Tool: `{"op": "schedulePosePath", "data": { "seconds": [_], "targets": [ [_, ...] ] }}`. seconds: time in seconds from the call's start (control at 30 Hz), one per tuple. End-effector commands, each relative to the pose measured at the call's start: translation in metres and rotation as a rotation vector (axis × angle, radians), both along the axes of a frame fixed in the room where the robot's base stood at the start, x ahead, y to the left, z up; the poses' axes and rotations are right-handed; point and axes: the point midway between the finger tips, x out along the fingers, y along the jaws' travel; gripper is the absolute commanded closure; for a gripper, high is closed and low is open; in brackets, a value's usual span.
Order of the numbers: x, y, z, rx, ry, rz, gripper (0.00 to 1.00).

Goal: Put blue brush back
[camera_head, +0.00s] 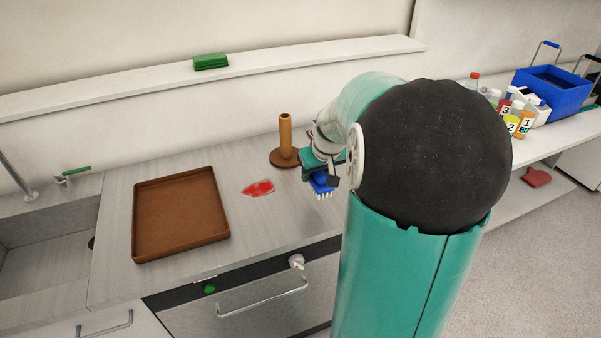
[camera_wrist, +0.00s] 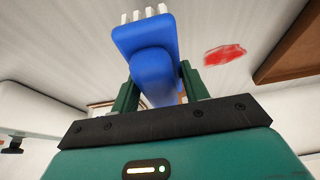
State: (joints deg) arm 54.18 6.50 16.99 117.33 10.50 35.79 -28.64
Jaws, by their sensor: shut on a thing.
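The blue brush (camera_head: 321,184) with white bristles is in my gripper (camera_head: 321,172), above the counter and to the right of the red spill. In the wrist view the brush (camera_wrist: 148,58) sits between the two green fingers of my gripper (camera_wrist: 155,90), which are shut on it. Its white bristles point to the top of that view. My arm hides part of the counter to the right of the brush in the head view.
A red spill (camera_head: 258,188) lies on the counter, beside a brown tray (camera_head: 181,252). A brown wooden holder with an upright post (camera_head: 285,135) stands behind the brush. A green sponge (camera_head: 210,62) lies on the wall shelf (camera_head: 120,87). A blue crate (camera_head: 570,100) and several bottles stand at right.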

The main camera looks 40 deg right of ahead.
Motion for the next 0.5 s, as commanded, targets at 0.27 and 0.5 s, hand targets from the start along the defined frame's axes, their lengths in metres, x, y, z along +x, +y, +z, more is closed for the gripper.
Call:
{"op": "schedulePosePath", "data": {
  "seconds": [0.27,0.5],
  "targets": [
    [0.020,-0.019,-0.029,0.000,-0.001,0.001,0.76],
    [0.023,-0.022,-0.056,0.001,0.002,0.000,0.76]
  ]
}}
